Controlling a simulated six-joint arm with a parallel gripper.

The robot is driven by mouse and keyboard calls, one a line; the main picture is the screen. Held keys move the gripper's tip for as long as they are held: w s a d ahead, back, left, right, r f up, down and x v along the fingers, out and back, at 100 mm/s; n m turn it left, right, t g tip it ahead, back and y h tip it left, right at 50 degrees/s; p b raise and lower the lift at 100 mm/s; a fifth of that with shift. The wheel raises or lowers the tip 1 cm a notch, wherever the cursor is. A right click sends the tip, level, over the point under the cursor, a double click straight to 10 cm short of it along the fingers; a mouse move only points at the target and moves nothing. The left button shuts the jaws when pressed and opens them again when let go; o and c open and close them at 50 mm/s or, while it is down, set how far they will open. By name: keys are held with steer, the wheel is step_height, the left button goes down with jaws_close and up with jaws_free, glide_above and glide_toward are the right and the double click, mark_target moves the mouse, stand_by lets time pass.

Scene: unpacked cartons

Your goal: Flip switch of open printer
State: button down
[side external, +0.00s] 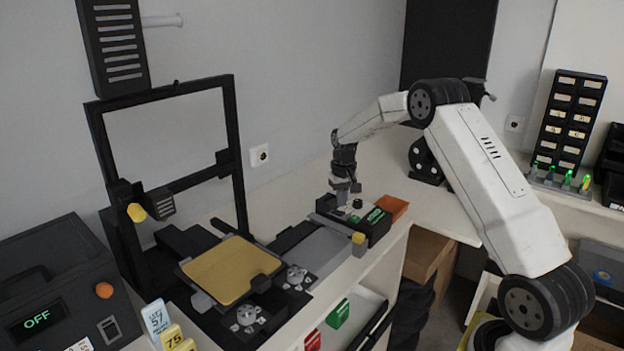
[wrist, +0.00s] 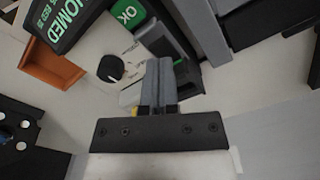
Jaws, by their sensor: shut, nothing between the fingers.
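The open printer (side external: 236,110) has a black upright frame and a yellow bed (side external: 232,268), at left centre in the side view. Its dark control box (side external: 378,228) stands at the right end, with a lit green display that shows in the wrist view (wrist: 62,22), reading partly "OMED". Beside the display are a black knob (wrist: 111,68) and a green "OK" label (wrist: 128,13). My gripper (side external: 345,200) is shut and empty, pointing down just over this box. In the wrist view my fingers (wrist: 158,65) lie beside the knob; they cover part of the panel, and I cannot clearly make out the switch.
An orange tray (side external: 393,207) lies behind the control box. A closed dark machine (side external: 60,290) reading "OFF" stands at the left front. A drawer rack (side external: 570,120) is at the far right. The counter behind the tray is mostly clear.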

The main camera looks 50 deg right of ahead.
mark_target(340, 214)
steer(key=shift+f, duration=1.25)
stand_by(1.2)
steer(key=shift+r, duration=3.55)
steer(key=shift+a, duration=0.1)
steer(key=shift+a, duration=0.25)
steer(key=s+a+f+n+t, duration=0.2)
steer(key=s+a+n, duration=0.4)
steer(key=s+a, duration=1.5)
steer(key=a, duration=0.4)
steer(key=shift+a+t, duration=0.2)
steer(key=shift+t, duration=0.1)
